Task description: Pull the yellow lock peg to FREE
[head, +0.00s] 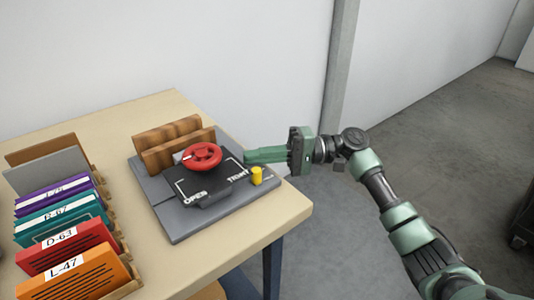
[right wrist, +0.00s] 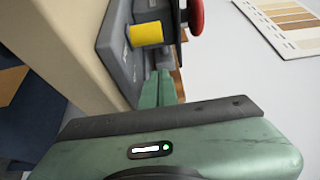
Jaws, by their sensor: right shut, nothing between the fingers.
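The yellow lock peg (head: 256,176) stands upright at the right side of a dark panel on a grey fixture (head: 190,228). It also shows in the right wrist view (right wrist: 146,33), sticking out from the grey plate. My right gripper (head: 248,156) is shut and empty, its green fingers pointing left just behind the peg in the head view. In the right wrist view its fingertips (right wrist: 158,78) are beside the peg, with a visible gap. The small lettering by the peg is too small to read. My left gripper is not in view.
A red handwheel (head: 202,156) sits on the panel, left of the peg, with brown wooden blocks (head: 172,141) behind it. Several labelled folders (head: 68,247) stand in a rack at the table's left. The table's (head: 285,206) right edge is near the fixture.

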